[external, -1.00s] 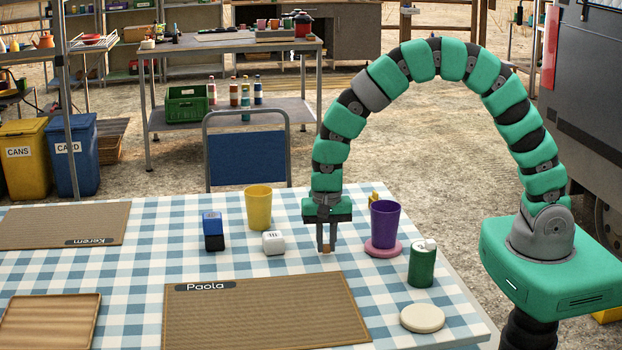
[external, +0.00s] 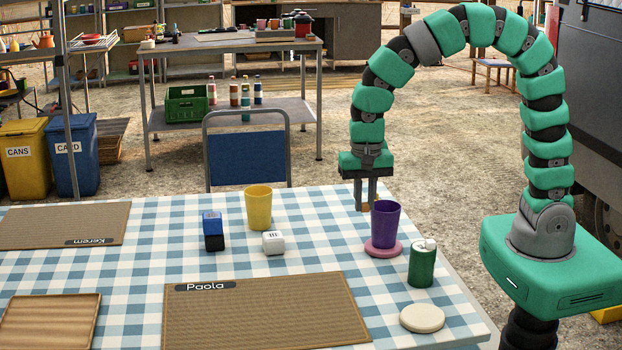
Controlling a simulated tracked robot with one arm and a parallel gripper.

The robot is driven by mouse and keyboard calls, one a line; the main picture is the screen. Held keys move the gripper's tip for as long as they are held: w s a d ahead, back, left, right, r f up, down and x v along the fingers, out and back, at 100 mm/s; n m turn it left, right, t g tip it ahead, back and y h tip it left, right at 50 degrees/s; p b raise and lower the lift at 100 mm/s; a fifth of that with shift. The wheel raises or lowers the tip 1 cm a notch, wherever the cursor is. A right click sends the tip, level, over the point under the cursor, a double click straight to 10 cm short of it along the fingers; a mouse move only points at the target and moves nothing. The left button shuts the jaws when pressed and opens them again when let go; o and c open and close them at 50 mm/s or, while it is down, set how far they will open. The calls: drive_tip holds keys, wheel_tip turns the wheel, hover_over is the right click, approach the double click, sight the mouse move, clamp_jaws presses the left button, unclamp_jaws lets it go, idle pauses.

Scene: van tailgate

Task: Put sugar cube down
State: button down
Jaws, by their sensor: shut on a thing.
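My gripper (external: 365,207) points down above the far right part of the checked table, just behind and left of the purple cup (external: 385,222). Its fingers are shut on a small brownish cube, taken as the sugar cube (external: 365,207), showing only as a little patch between the tips. I cannot tell how far it is above the cloth. The purple cup stands upright on a pink coaster (external: 383,248).
A green shaker (external: 422,264) and a pale round disc (external: 422,318) are at the right. A yellow cup (external: 258,208), a blue-and-black box (external: 213,231) and a white cube (external: 273,242) stand left. The Paola mat (external: 265,315) and Kerem mat (external: 65,224) are empty.

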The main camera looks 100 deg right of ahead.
drive_tip(key=s+a+b, duration=0.2)
drive_tip(key=s+a, duration=0.2)
drive_tip(key=s, duration=0.9)
drive_tip(key=s+a+b, duration=0.1)
drive_tip(key=s+a, duration=0.3)
drive_tip(key=s, duration=0.9)
drive_tip(key=b, duration=0.2)
hover_over(418, 244)
drive_tip(key=shift+f, duration=0.65)
wheel_tip(418, 244, down, 4)
drive_tip(key=shift+r+b, duration=0.2)
drive_tip(key=shift+b, duration=0.45)
drive_tip(key=c, duration=1.4)
unclamp_jaws()
drive_tip(key=shift+o, duration=0.2)
